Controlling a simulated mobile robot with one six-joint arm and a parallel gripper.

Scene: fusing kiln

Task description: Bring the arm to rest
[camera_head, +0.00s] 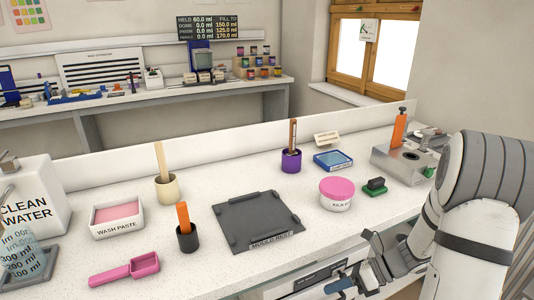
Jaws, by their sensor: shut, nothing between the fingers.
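My arm comes in from the right side of the head view, bent down in front of the bench. My gripper (352,282) is at the lower right, off the bench's front edge and beside the pale front panel (300,280) below the worktop. It is shut and holds nothing. A small blue part shows at its tip; I cannot tell whether the tip touches the panel.
On the worktop (330,232) are a dark mould rest (258,222), a pink-lidded tub (337,193), a green-based block (375,187), a wash paste tray (117,215), a pink scoop (125,269) and a clean water container (32,198). A metal box (402,164) stands near my arm.

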